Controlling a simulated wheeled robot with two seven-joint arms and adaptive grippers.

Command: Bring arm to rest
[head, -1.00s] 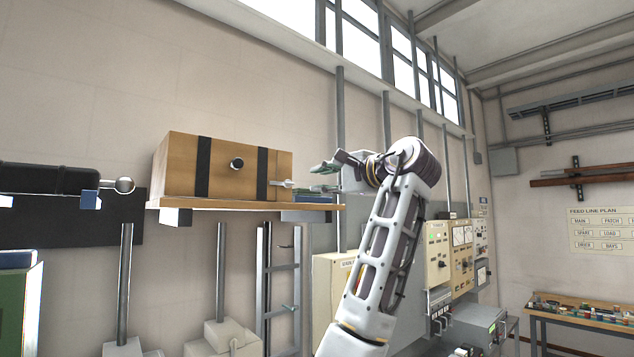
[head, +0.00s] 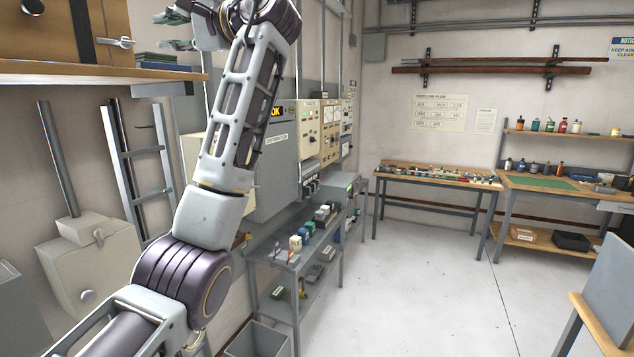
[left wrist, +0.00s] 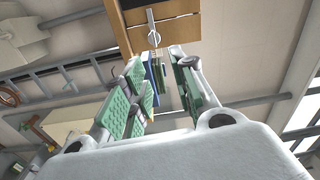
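My left arm rises from the lower left of the head view, bent at the elbow and reaching up beside the wall shelf. My left gripper (head: 176,30) is at the top left of that view, in front of the shelf's right end. In the left wrist view the left gripper (left wrist: 163,85) shows its two green-padded fingers spread apart. I see nothing held between them; the wooden case (left wrist: 165,30) and its latch lie beyond the fingertips. My right gripper is in neither view.
The wooden shelf (head: 60,70) bears the wooden case (head: 100,25) close to my gripper. A grey cart (head: 285,255) with small items stands below, near grey cabinets (head: 268,165). Workbenches (head: 430,175) line the far side. The white floor (head: 420,290) is open.

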